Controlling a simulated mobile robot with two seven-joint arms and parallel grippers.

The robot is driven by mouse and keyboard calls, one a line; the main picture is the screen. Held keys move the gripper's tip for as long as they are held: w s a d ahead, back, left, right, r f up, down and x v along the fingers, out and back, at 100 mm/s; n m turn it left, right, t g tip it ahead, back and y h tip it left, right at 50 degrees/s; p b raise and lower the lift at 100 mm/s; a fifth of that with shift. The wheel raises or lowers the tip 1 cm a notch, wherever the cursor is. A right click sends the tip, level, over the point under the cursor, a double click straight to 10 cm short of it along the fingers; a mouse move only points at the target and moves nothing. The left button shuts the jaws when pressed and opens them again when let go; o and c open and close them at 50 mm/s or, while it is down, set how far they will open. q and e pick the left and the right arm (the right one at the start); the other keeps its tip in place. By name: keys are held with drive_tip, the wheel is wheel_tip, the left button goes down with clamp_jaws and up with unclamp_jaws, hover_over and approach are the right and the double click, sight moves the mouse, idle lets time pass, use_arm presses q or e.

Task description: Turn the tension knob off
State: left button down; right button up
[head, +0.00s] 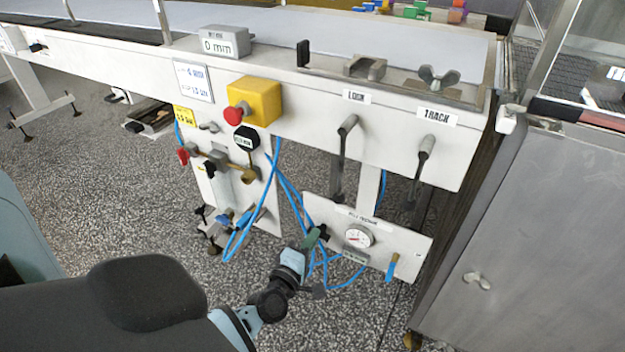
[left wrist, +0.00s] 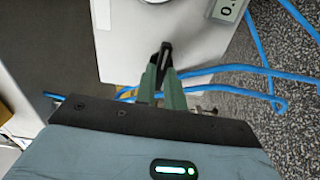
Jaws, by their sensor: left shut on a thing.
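The tension knob (head: 323,231) is a small black knob at the left end of the white lower panel (head: 415,243), left of a round dial gauge (head: 358,236). My left gripper (head: 315,238) reaches it from below left, its green fingers closed on it. In the left wrist view the fingers (left wrist: 163,68) come together around a narrow black piece (left wrist: 164,55) in front of the white panel. The fingers hide part of the knob, and I cannot read its angle clearly. My right gripper is in neither view.
Blue hoses (head: 288,190) hang close to my left gripper and cross behind its fingers. A blue-handled valve (head: 392,266) is at the panel's right. Left stand a yellow box with a red button (head: 236,114) and several valves. A steel cabinet (head: 530,240) bounds the right.

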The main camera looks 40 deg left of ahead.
use_arm(q)
drive_tip(key=n+b, duration=0.1)
drive_tip(key=n, duration=0.5)
drive_tip(key=n+b, duration=0.2)
drive_tip(key=n, duration=0.4)
drive_tip(key=n+b, duration=0.2)
drive_tip(key=n, duration=0.4)
drive_tip(key=shift+d+f, duration=0.3)
drive_tip(key=shift+f, duration=0.05)
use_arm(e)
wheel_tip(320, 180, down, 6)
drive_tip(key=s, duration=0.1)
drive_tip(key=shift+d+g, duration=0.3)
use_arm(q)
drive_tip(key=shift+n+b, duration=0.3)
drive_tip(key=shift+n, duration=0.1)
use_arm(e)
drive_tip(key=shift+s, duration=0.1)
use_arm(q)
drive_tip(key=c, duration=1.5)
unclamp_jaws()
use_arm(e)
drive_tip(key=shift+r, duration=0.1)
